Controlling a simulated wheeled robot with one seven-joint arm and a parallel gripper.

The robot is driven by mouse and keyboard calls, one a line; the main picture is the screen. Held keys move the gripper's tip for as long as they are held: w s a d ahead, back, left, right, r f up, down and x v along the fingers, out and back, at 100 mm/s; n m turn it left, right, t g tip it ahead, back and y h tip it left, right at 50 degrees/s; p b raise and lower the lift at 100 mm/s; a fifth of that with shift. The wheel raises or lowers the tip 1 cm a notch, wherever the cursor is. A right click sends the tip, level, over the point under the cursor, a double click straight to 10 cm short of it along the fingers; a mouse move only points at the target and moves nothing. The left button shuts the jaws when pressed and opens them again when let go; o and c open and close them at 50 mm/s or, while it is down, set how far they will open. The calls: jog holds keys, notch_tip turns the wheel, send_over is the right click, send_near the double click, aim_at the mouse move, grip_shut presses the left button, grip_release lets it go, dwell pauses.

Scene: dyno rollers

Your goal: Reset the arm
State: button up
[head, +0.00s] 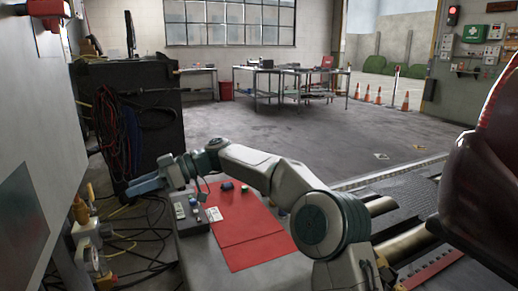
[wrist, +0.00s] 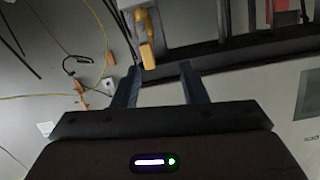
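My arm reaches from the lower right of the head view over a grey bench (head: 195,255) to the left. My gripper (head: 150,178) is at its end, left of and above the bench, near the cables. In the wrist view my gripper (wrist: 158,75) has its two blue-grey fingers spread apart with nothing between them. An orange-yellow connector (wrist: 147,55) shows beyond the fingertips; its distance from them is hard to tell.
A red mat (head: 245,230) on the bench carries small blue and green items, with a grey box (head: 190,216) beside it. A dark cabinet (head: 150,125) hung with cables stands behind my gripper. A grey wall unit (head: 40,150) is at left. Loose cables (head: 140,245) cover the floor.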

jog(key=s+d+r+m+t+h+p, duration=0.3)
jog(key=d+m+p, duration=0.25)
jog(key=d, duration=0.45)
jog(key=s+d+r+m+t+h+p, duration=0.2)
jog(key=s+d+r+m+h+p, duration=0.15)
jog(key=d+p, duration=0.45)
jog(key=s+d+r+m+t+h+p, duration=0.3)
jog(key=s+d+m+h+p, duration=0.15)
jog(key=d, duration=0.65)
jog(key=s+d+r+m+h+p, duration=0.1)
jog(key=s+d+m+p, duration=0.3)
jog(key=s+d, duration=0.2)
jog(key=s+d+r+m+t+h+p, duration=0.1)
jog(key=s+d+m+p, duration=0.3)
jog(key=d, duration=0.6)
jog(key=shift+s+d+r+h+p, duration=0.35)
jog(key=shift+s+r+h+p, duration=0.2)
jog(key=shift+s+p, duration=0.35)
jog(key=shift+a, duration=0.15)
